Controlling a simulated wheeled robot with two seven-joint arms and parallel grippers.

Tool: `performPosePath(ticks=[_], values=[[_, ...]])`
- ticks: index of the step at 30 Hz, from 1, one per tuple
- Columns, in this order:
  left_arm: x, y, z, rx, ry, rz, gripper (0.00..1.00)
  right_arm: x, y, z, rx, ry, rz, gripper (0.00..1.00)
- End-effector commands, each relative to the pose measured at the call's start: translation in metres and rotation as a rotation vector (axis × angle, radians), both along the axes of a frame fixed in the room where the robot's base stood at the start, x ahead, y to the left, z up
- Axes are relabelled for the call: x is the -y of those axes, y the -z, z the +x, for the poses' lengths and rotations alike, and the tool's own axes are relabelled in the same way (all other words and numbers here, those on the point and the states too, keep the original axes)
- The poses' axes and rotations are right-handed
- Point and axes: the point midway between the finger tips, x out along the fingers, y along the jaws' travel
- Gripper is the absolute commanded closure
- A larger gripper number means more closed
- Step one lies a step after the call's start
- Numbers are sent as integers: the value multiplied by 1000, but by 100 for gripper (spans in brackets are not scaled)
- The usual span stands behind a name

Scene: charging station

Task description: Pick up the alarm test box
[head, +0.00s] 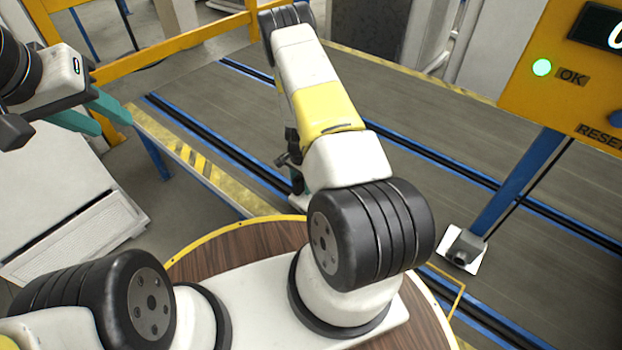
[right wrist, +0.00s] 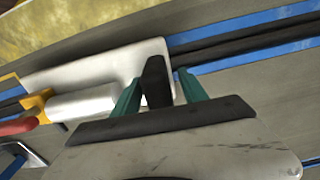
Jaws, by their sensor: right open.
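My left gripper (head: 92,114) is at the left of the head view, its teal fingers apart and empty. My right arm reaches forward in the head view and hides most of its own gripper. In the right wrist view my right gripper (right wrist: 160,78) is open. A dark upright block (right wrist: 157,84) shows between its teal fingers; I cannot tell whether they touch it. Behind it are a pale flat panel (right wrist: 100,68) and a light cylinder (right wrist: 85,103) with yellow and red parts. I cannot tell which of these, if any, is the alarm test box.
A yellow panel (head: 530,82) with a green lamp and OK and RESET labels stands on a blue post (head: 520,182) at the right. Blue-edged floor rails (head: 455,160) cross the scene. A yellow railing (head: 170,48) is at the back left, a white cabinet (head: 50,185) at the left.

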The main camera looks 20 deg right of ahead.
Motion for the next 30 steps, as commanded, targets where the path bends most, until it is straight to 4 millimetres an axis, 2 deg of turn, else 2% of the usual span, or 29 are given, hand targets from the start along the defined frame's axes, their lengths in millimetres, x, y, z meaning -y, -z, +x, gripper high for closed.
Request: performPosePath(ticks=[5, 8, 13, 14, 30], values=[[0, 0, 0, 0, 0, 0, 64, 0, 0, 0, 0, 0, 0, 49], [0, 0, 0, 0, 0, 0, 64, 0, 0, 0, 0, 0, 0, 65], [0, 0, 0, 0, 0, 0, 64, 0, 0, 0, 0, 0, 0, 98], [0, 0, 0, 0, 0, 0, 64, 0, 0, 0, 0, 0, 0, 100], [0, 0, 0, 0, 0, 0, 64, 0, 0, 0, 0, 0, 0, 100]])
